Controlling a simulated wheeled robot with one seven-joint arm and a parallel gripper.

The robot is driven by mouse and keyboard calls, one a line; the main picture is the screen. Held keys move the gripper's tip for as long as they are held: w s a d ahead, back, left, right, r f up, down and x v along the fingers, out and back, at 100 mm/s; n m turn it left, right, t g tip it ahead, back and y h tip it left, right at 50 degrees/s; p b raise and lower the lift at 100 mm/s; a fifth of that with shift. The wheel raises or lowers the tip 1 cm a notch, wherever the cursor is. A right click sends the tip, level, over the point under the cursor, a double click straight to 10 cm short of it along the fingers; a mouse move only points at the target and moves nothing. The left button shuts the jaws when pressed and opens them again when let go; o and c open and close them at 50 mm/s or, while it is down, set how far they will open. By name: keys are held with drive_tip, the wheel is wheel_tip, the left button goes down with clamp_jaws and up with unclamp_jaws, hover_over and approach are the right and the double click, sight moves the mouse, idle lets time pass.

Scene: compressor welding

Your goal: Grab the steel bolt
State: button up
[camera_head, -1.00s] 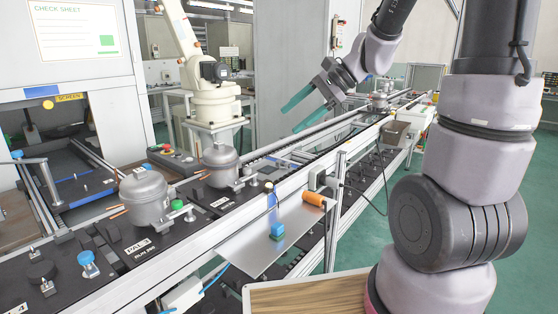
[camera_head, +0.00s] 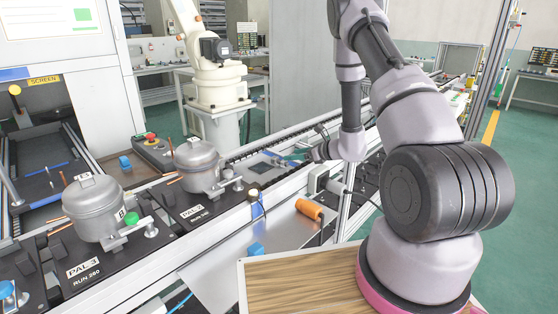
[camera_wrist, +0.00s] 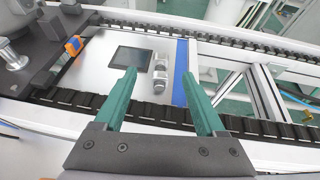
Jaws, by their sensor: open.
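A small silver metal piece (camera_wrist: 160,72), which looks like the steel bolt, lies on a pale metal plate (camera_wrist: 100,75) in the wrist view. It is beside a dark square panel (camera_wrist: 131,60). My gripper (camera_wrist: 158,75) is open, with its two teal fingers apart and nothing held between them. In the picture the metal piece appears between the fingertips; I cannot tell the height gap. In the head view my gripper (camera_head: 289,158) is low over the conveyor, and the bolt is too small to make out there.
The plate rests on a conveyor with dark chain edges (camera_wrist: 250,126). An orange-and-blue part (camera_wrist: 74,46) sits at its left. Grey compressors (camera_head: 197,166) stand on black pallets to the left. An orange cylinder (camera_head: 309,210) lies on a side shelf. A white robot arm (camera_head: 215,75) stands behind.

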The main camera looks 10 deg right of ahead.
sight(275, 157)
drive_tip(key=x, duration=1)
drive_tip(key=shift+w+d, duration=0.1)
drive_tip(key=shift+d, duration=0.05)
clamp_jaws()
